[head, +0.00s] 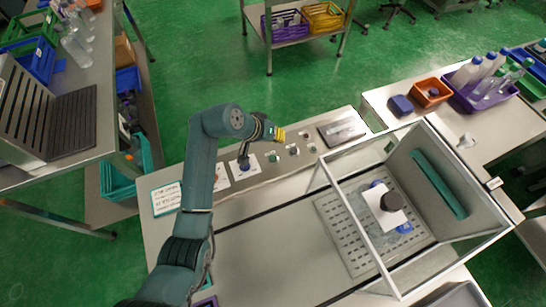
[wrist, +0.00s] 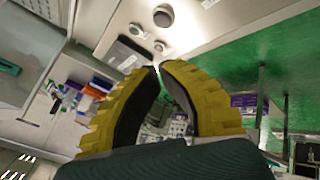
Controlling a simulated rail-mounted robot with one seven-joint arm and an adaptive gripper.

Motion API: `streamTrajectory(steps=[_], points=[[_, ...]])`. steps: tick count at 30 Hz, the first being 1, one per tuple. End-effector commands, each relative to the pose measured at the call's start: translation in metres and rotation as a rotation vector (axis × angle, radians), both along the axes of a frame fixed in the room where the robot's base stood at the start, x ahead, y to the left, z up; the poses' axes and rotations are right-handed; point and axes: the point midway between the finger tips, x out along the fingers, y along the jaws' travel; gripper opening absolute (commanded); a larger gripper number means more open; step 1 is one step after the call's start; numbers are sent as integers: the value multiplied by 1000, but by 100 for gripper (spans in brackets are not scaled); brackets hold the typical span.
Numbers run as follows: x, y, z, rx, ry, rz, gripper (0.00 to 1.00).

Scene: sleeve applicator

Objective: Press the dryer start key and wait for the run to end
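My gripper (head: 279,134) is above the bench-edge control panel (head: 264,180), its yellow fingers pointing right. On the panel are a dark knob or key (head: 244,164) on a white card, a small green key (head: 273,157), and pale round keys (head: 294,150). Round keys also show near the fingertips in the wrist view (wrist: 159,46). I cannot read which one is the dryer start key. The gripper appears apart from the panel keys.
A clear-walled, framed chamber (head: 322,160) stands at right, with a perforated tray (head: 352,249) holding a dark cylinder on a white piece (head: 376,215). A printed sign (head: 167,199) is at the panel's left end. A flat dark-edged device (head: 343,131) lies at its right end.

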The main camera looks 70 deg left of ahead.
Motion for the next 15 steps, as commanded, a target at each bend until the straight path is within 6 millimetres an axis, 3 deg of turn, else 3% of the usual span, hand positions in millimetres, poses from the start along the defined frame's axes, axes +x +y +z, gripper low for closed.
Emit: streamTrajectory(steps=[5, 15], points=[[0, 0, -11, 0, 0, 0, 0], [0, 0, -55, 2, 0, -1, 0]])
